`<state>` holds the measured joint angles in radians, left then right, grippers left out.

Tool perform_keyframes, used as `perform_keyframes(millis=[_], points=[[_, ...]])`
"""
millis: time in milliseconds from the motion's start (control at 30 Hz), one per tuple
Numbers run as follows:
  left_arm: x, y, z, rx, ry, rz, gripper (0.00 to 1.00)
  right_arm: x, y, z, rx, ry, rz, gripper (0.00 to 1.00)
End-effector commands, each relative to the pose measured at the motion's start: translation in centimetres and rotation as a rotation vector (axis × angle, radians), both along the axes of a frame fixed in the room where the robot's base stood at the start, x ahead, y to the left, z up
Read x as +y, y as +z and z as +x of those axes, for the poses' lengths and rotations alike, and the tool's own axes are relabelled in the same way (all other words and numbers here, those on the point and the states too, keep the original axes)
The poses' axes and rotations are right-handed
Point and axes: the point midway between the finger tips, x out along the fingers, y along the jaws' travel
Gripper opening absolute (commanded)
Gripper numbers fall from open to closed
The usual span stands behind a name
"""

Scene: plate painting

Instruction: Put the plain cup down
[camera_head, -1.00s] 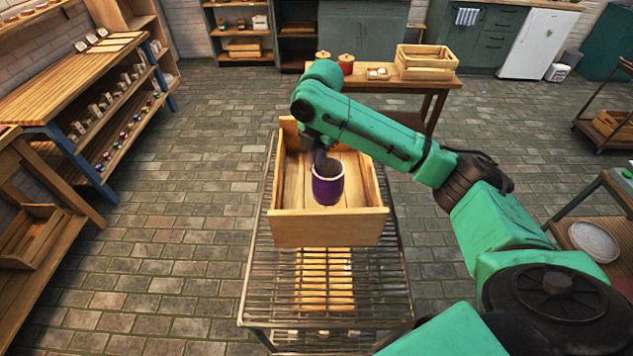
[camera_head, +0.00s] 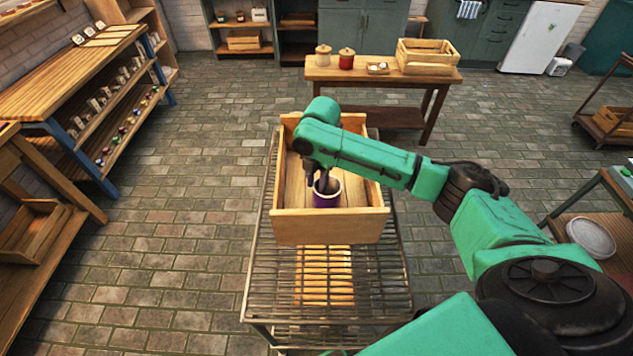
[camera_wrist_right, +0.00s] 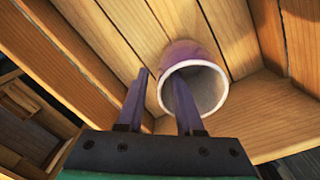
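The plain purple cup (camera_head: 327,200) with a pale inside sits in the wooden crate (camera_head: 330,228) on the wire-shelf cart, near the crate's front wall. The right wrist view shows the cup (camera_wrist_right: 190,55) with its mouth facing the camera, over the crate's slatted floor. My right gripper (camera_head: 318,181) is at the cup's rim. In the right wrist view its fingers (camera_wrist_right: 162,76) straddle the cup's wall, one inside the mouth and one outside. They stand apart, with a visible gap between the outer finger and the wall. My left gripper is not in view.
Behind is a wooden table (camera_head: 330,70) with jars and another crate (camera_head: 427,62). Shelving (camera_head: 75,80) stands at left. A side table with a round plate (camera_head: 590,237) is at right.

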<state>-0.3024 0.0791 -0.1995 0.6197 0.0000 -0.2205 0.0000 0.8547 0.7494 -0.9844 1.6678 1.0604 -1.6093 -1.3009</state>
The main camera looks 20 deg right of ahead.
Motion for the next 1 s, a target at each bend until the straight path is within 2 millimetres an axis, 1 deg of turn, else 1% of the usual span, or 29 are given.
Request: perform_keyframes(millis=[133,233,367,500,600,733,1000], points=[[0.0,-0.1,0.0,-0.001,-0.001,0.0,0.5,0.0,0.4,0.0,-0.002,0.0,0.0,0.35],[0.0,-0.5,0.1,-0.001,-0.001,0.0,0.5,0.0,1.7,0.0,-0.004,0.0,0.002,0.35],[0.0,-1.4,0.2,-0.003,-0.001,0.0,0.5,-0.1,5.0,0.0,-0.008,0.001,0.002,0.35],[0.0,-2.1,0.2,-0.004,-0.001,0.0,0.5,-0.2,8.9,-0.3,-0.006,0.0,0.002,0.35],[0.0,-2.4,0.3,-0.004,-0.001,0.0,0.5,-0.2,10.9,-0.4,-0.004,0.0,0.001,0.35],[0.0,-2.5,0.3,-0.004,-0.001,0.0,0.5,-0.3,12.1,-0.5,-0.001,0.0,0.0,0.35],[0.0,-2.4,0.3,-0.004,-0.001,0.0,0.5,-0.3,12.3,-0.6,0.0,-0.001,0.001,0.35]])
